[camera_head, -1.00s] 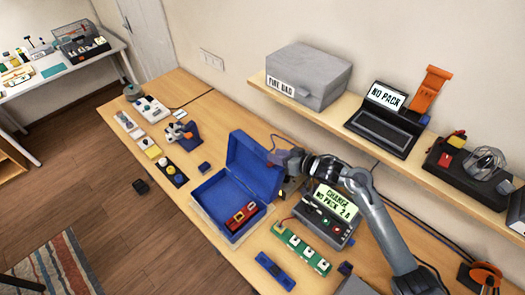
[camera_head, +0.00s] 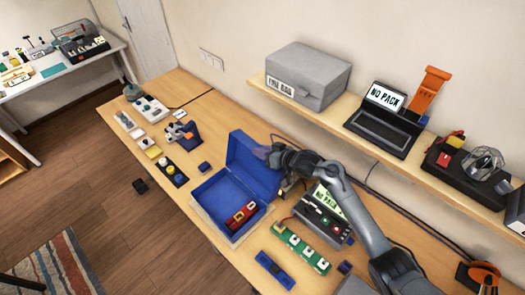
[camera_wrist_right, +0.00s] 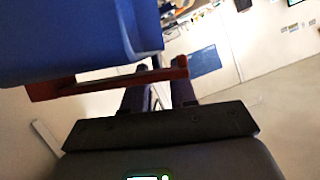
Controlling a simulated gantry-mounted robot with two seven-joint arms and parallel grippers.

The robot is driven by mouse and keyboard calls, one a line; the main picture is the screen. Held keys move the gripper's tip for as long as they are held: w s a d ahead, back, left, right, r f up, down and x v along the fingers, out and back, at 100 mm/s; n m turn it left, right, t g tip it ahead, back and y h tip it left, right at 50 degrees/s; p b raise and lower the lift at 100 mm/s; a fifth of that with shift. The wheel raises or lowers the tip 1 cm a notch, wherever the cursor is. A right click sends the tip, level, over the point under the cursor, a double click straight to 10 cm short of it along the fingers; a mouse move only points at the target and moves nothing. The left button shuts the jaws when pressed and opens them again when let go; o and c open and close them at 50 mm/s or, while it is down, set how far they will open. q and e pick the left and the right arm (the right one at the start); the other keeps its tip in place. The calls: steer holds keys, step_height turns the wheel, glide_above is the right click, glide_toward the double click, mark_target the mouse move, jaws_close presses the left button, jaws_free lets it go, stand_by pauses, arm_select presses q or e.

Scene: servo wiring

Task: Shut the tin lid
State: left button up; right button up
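The blue tin (camera_head: 205,193) sits open on the bench, with a red block (camera_head: 241,214) inside. Its blue lid (camera_head: 250,170) stands raised at the back right. My right gripper (camera_head: 266,153) is at the lid's upper right edge, on its outer side. In the right wrist view the lid (camera_wrist_right: 80,35) fills the upper left, close to the fingers (camera_wrist_right: 160,82), which show a gap between them. A dark red bar (camera_wrist_right: 100,85) crosses in front of the fingers; I cannot tell what it belongs to. Contact with the lid is unclear. My left gripper is not visible.
A device with a lit screen (camera_head: 322,215) stands right of the tin, under my right arm. A green board (camera_head: 300,248) and a blue part (camera_head: 274,270) lie in front. A shelf (camera_head: 435,175) with a grey box (camera_head: 308,75) and laptop runs above the bench.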

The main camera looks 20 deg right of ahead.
jaws_close()
stand_by(1.2)
